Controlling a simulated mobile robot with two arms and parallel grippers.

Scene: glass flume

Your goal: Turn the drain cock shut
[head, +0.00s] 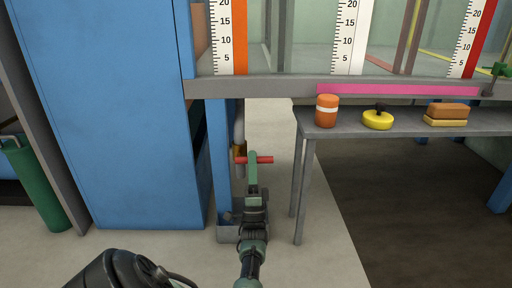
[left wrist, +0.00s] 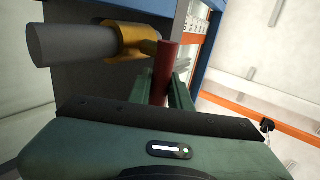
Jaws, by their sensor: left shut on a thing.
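The drain cock has a red lever handle (head: 262,159) that lies level across the picture in the head view, in front of a grey drain pipe (head: 239,130). In the left wrist view the red handle (left wrist: 166,72) stands between my gripper's fingers, beside the brass cock body (left wrist: 128,40) on the grey pipe (left wrist: 65,44). My left gripper (head: 253,160) is shut on the red handle. Its fingers hide the middle of the handle in the head view. My right gripper is not in view.
A blue post (head: 217,160) and a blue cabinet (head: 140,110) stand left of the cock. A grey bench (head: 400,124) on the right holds an orange jar (head: 326,112), a yellow round object (head: 378,121) and a brown block (head: 447,112). A grey box (head: 229,234) sits below on the floor.

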